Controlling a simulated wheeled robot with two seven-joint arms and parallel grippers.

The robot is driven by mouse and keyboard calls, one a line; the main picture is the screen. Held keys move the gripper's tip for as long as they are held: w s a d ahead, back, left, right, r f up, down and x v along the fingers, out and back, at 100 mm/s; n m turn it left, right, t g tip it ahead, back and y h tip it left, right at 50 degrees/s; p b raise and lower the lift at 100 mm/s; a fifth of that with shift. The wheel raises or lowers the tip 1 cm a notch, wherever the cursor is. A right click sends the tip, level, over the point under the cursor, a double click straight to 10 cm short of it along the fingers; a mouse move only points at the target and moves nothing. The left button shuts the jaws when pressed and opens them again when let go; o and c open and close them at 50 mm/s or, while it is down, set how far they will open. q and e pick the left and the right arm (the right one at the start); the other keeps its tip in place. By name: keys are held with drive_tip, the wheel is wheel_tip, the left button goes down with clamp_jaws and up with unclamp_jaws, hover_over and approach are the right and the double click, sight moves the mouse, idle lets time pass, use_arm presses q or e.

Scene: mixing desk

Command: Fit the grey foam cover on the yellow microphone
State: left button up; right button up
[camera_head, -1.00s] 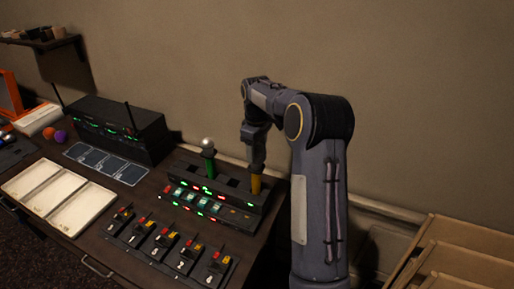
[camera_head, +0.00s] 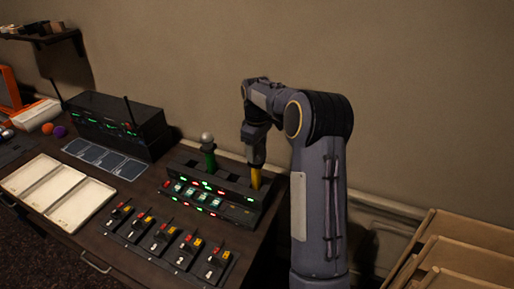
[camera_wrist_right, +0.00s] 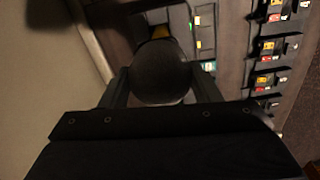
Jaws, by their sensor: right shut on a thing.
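The yellow microphone (camera_head: 256,178) stands in the right end of the black slotted rack (camera_head: 215,178); its top is hidden by my right gripper (camera_head: 256,161). In the right wrist view the two fingers of my right gripper (camera_wrist_right: 158,88) are shut on the dark grey round foam cover (camera_wrist_right: 160,72). A bit of the yellow microphone (camera_wrist_right: 160,32) shows just beyond the cover. The cover is over the microphone's upper end, but I cannot tell how deep it sits. My left gripper is not in view.
A green microphone (camera_head: 209,154) with a silver head stands in the same rack. Orange (camera_head: 47,128) and purple (camera_head: 59,131) balls lie at the left. A black box (camera_head: 112,125) with antennas, a white tray (camera_head: 57,192) and a switch row (camera_head: 165,240) share the desk.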

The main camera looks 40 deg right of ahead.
idle(0.4)
drive_tip(key=o, duration=1)
drive_tip(key=shift+o, duration=0.5)
drive_tip(key=o, duration=0.3)
drive_tip(key=shift+r, duration=0.1)
